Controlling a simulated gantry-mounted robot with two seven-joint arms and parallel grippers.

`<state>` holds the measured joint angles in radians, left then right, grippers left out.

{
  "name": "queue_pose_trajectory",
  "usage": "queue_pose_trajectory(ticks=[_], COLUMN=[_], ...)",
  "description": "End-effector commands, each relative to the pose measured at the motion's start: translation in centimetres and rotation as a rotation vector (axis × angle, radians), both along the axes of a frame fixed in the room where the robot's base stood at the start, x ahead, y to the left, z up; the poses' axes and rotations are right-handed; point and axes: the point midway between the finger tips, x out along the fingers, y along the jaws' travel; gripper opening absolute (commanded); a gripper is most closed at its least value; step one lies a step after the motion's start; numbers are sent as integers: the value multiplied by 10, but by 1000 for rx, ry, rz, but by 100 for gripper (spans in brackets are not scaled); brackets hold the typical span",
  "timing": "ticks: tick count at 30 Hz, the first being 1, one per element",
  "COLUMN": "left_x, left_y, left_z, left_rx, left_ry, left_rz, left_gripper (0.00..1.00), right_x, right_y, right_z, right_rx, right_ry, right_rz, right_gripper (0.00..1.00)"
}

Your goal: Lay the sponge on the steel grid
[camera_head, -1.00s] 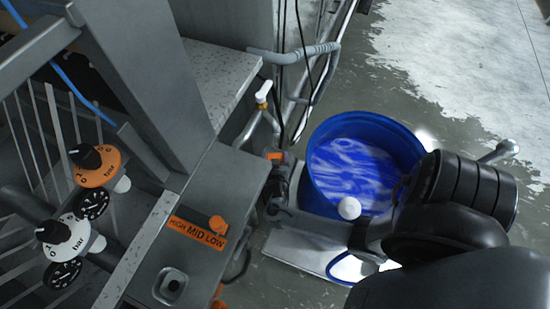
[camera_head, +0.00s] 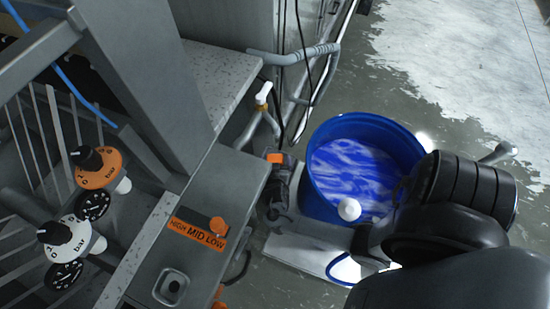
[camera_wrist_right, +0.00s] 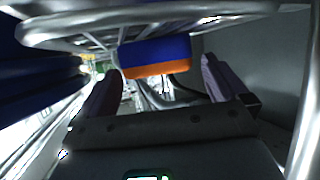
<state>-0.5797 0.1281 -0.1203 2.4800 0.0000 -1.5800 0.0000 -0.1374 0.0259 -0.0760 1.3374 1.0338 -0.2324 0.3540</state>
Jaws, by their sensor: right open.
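The sponge (camera_wrist_right: 155,58) shows in the right wrist view as a block, blue above and orange below. It lies ahead between the two fingers of my right gripper (camera_wrist_right: 160,85), which is open. In the head view a small orange patch (camera_head: 275,158), likely the sponge, shows at the dark end of my right gripper (camera_head: 280,176). Whether the fingers touch it cannot be told. Steel rods (camera_wrist_right: 110,17) cross the top of the right wrist view; I cannot tell whether they belong to the steel grid. My left gripper is out of view.
A blue barrel (camera_head: 413,150) with blue-and-white liquid stands behind my right arm. A grey machine with an orange label (camera_head: 198,233), knobs and gauges fills the left. A bent pipe (camera_head: 300,55) runs behind. Wet floor is open at upper right.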

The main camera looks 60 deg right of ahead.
Motion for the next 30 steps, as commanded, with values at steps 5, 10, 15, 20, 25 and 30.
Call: queue_pose_trajectory(ticks=[5, 10, 15, 20, 25, 30], left_x=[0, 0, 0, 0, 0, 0], left_y=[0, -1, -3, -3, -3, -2], left_z=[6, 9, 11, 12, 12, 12], left_rx=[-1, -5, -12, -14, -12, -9], left_ry=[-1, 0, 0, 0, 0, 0], left_rz=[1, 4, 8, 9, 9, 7], left_gripper=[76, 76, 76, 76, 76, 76], right_x=[-15, -29, -39, -44, -45, -45], right_y=[28, 53, 71, 80, 82, 82], right_z=[13, 25, 33, 38, 39, 39], right_rx=[4, 4, 2, 1, 0, 0], right_ry=[-1, -1, 0, 1, 0, 0], right_rz=[0, 0, 0, -1, -1, -1], right_gripper=[100, 100, 100, 100, 100, 100])
